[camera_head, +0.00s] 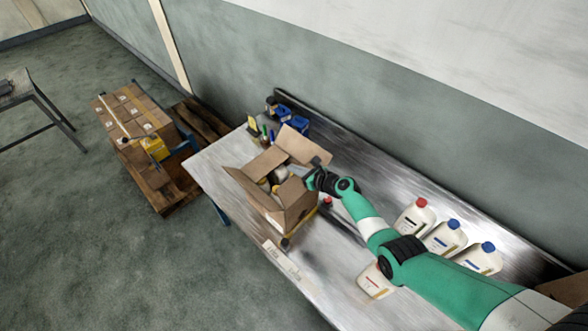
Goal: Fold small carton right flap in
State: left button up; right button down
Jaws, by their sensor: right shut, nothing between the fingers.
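The small carton (264,198) stands open on the metal table, with bottles (278,175) inside it. Its flap at the back (303,146) stands up and leans outward. A flap on the left (240,182) also spreads outward. The right flap (297,190) is raised near my right gripper. My right gripper (312,181) is shut and empty at the carton's right side, close against this flap; I cannot tell whether it touches. My left gripper is out of view.
White jugs with red and blue caps (446,237) stand on the metal table (213,163) at the right. Small bottles and blue containers (284,112) stand behind the carton. A pallet with stacked cartons (122,108) is on the floor at the left. The table's left end is clear.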

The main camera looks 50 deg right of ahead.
jog(key=shift+r, duration=0.1)
dwell(0.8)
jog(key=shift+r+p, duration=0.7)
jog(key=shift+p, duration=0.15)
jog(key=shift+r, duration=0.1)
